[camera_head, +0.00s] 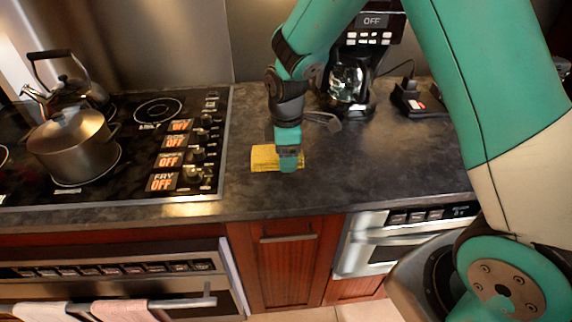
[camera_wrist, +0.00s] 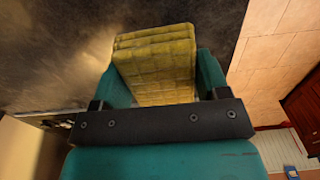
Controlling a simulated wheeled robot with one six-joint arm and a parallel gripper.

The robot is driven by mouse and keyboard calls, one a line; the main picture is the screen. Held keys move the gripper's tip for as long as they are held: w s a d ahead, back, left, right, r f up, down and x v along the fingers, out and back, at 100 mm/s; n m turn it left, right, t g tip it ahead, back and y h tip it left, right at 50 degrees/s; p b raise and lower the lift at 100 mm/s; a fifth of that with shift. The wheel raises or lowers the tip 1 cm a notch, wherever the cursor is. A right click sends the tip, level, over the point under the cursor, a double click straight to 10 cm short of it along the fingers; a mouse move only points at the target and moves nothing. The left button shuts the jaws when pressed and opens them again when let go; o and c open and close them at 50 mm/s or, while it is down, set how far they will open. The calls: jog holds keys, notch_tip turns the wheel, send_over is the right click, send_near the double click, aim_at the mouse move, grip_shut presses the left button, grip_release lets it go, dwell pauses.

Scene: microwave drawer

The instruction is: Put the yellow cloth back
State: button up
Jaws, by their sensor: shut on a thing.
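The yellow cloth (camera_head: 263,157) is a folded, quilted-looking pad at the dark countertop, just right of the stove. My gripper (camera_head: 288,163) points down at it and covers its right part in the head view. In the wrist view the cloth (camera_wrist: 157,62) lies between the two teal fingers of my gripper (camera_wrist: 160,80), which are shut on it. The cloth is at or very near the counter surface; I cannot tell whether it touches.
A black stove (camera_head: 120,140) with a steel pot (camera_head: 72,145) and a kettle (camera_head: 68,92) is at left. A coffee maker (camera_head: 350,75) stands behind my gripper, with a small black device (camera_head: 418,98) to its right. The counter (camera_head: 400,160) at right is clear.

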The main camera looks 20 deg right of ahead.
aim_at(286, 176)
jog(key=shift+f+p, duration=0.3)
jog(key=shift+f, duration=2.2)
jog(key=shift+f, duration=0.1)
jog(key=o, duration=0.9)
notch_tip(286, 176, up, 12)
jog(key=shift+f+b, duration=0.15)
jog(key=shift+b, duration=1)
jog(key=s+a+r+m+y, duration=0.1)
jog(key=s+a+r+m, duration=0.1)
jog(key=s, duration=0.6)
jog(key=s+a+r+m+y, duration=0.1)
jog(key=s+a+r+m, duration=0.1)
jog(key=s+r, duration=0.3)
jog(key=s+a+r+m+y, duration=0.2)
jog(key=s+r+m, duration=0.1)
jog(key=s, duration=0.8)
jog(key=shift+a+r, duration=0.25)
jog(key=shift+r, duration=0.15)
